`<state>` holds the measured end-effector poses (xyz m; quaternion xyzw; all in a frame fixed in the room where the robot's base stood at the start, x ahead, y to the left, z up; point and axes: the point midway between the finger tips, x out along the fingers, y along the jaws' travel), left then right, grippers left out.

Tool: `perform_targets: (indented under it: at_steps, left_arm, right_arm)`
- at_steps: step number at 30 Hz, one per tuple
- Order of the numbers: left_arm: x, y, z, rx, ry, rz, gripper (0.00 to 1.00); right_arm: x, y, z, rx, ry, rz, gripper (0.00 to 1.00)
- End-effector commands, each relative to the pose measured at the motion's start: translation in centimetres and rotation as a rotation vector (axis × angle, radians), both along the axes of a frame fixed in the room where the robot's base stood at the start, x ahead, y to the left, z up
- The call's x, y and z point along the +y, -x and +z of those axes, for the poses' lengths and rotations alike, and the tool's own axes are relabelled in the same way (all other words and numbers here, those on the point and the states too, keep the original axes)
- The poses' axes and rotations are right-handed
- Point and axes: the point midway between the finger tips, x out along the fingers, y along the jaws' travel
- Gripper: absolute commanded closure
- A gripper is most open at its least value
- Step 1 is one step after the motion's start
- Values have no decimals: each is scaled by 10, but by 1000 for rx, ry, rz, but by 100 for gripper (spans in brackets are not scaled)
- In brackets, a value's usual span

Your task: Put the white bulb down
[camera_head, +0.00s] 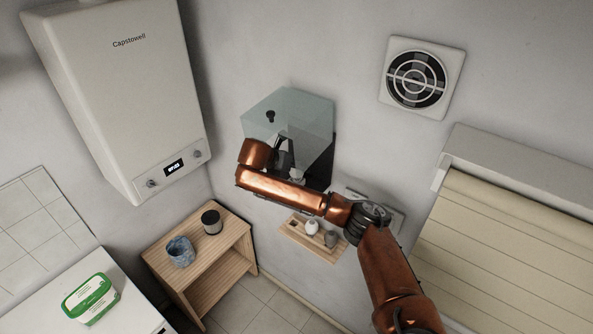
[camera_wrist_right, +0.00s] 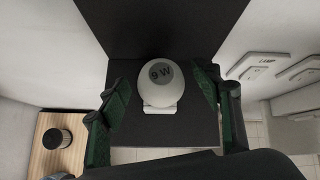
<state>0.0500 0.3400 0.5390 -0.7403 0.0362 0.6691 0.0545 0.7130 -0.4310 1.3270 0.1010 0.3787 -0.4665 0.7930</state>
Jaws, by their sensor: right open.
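A round white bulb (camera_wrist_right: 160,92) marked "9 W" stands on a white base (camera_wrist_right: 161,108) over a dark surface in the right wrist view. My right gripper (camera_wrist_right: 162,82) is open, with its green-padded fingers on either side of the bulb and a small gap at each side. In the head view my right arm reaches into a glass-fronted box (camera_head: 307,112) on the wall, and the arm hides most of the gripper there. My left gripper is not in view.
A small wooden wall shelf (camera_head: 294,240) below the arm holds a white bulb (camera_head: 312,226) and a grey one (camera_head: 331,239). A wooden stand (camera_head: 236,240) carries a dark can (camera_head: 211,221) and a blue cup (camera_head: 180,251). White switch plates (camera_wrist_right: 262,66) are right of the gripper.

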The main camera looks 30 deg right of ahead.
Motion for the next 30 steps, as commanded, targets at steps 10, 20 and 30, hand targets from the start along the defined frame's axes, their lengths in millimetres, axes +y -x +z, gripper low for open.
perform_targets:
  at_steps: [10,20,30]
  left_arm:
    - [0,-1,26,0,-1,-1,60]
    - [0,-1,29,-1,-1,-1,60]
    - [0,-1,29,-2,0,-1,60]
  right_arm:
    - [34,13,42,-5,2,4,41]
    - [41,17,43,-1,-1,0,41]
    - [115,8,-49,-124,-247,67,41]
